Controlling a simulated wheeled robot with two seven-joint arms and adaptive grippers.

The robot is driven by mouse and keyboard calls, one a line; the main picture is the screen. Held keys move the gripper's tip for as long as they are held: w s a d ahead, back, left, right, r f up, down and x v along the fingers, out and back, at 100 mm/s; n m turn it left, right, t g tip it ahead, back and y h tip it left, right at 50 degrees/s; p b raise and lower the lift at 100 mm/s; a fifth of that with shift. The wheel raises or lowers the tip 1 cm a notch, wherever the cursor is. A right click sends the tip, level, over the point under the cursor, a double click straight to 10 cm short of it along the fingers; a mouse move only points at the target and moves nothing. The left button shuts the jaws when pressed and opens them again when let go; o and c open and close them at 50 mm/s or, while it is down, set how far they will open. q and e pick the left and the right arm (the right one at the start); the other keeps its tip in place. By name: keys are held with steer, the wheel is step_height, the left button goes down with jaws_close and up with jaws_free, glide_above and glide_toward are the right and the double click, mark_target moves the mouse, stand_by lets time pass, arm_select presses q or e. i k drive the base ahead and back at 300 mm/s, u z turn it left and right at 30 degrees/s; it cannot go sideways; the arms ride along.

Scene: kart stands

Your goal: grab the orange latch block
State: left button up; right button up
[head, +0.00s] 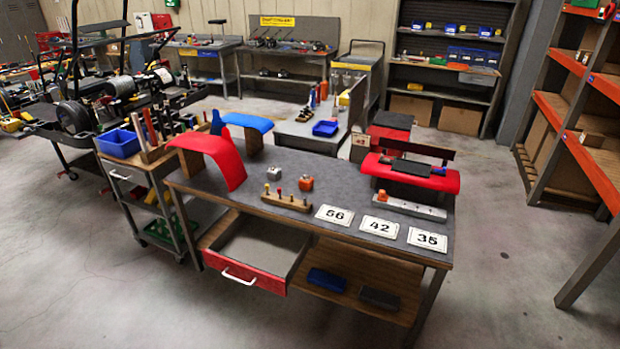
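An orange block (305,184) with a dark top detail sits upright on the grey top of the workbench (330,176), right of the middle. A smaller orange piece (381,196) sits at the left end of a silver rail (408,206) on the bench's right side. I cannot tell for sure which one is the latch block. A silver block (273,174) of similar size stands left of the first orange block. Neither of my grippers shows in the head view.
A wooden rack (286,202) with small pegs stands in front of the blocks. Number cards (380,227) lie along the front edge. A red curved panel (214,160) stands left, a red bumper (412,176) right. The red drawer (250,268) hangs open below.

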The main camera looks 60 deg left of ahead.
mark_target(307, 185)
steer(key=u, duration=0.4)
steer(key=i, duration=1.6)
steer(key=u, duration=1.85)
steer(key=i, duration=0.75)
steer(key=u, duration=0.85)
